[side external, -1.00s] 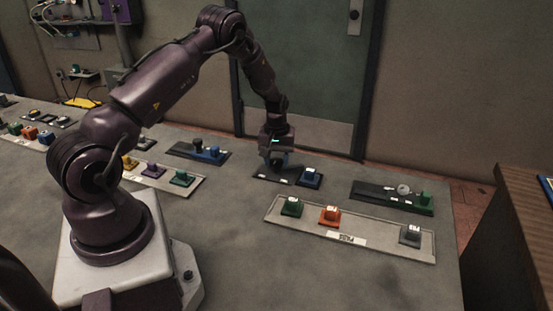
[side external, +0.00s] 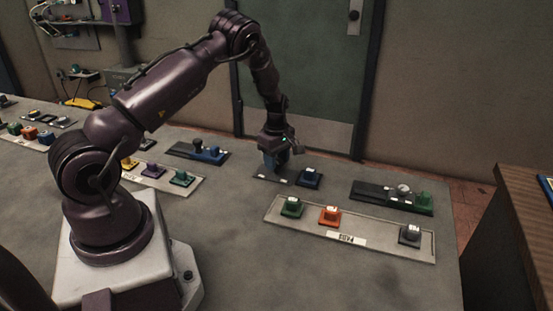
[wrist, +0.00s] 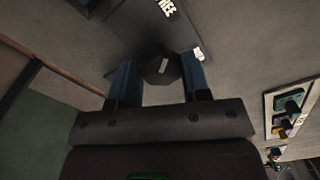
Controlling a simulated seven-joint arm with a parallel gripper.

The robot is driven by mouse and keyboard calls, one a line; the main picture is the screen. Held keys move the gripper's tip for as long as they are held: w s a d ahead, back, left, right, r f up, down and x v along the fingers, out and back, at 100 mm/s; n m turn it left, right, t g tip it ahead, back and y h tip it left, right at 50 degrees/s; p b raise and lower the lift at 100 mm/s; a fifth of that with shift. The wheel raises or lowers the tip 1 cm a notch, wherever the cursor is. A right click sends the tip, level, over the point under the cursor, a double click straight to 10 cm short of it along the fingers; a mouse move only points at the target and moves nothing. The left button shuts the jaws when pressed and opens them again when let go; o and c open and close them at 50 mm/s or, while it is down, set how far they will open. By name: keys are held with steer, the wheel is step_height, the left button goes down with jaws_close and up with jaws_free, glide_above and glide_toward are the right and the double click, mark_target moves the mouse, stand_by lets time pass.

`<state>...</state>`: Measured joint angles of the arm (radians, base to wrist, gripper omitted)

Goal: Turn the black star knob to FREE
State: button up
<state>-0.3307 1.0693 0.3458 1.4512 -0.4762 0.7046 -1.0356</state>
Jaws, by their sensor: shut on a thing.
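The black star knob (wrist: 152,72) sits between the two blue fingers of my gripper (wrist: 160,78) in the wrist view, with a pale pointer mark on its top. My gripper is shut on it. A white label (wrist: 167,8) at the top edge of the wrist view is cut off; its visible letters look like "EE". A second label (wrist: 198,54) lies right of the knob, too small to read. In the side view my gripper (side external: 277,167) is down over the dark panel (side external: 265,179) and hides the knob.
A blue block control (side external: 309,178) stands close to the right of my gripper. A grey tray (side external: 378,243) with green, orange and grey controls lies in front. Another dark panel (side external: 372,191) is at the right. The table's front middle is clear.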

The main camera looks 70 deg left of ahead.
steer(key=shift+n, duration=0.5)
steer(key=o, duration=1.3)
steer(key=shift+r, duration=0.1)
step_height(320, 180, up, 13)
steer(key=shift+f, duration=0.1)
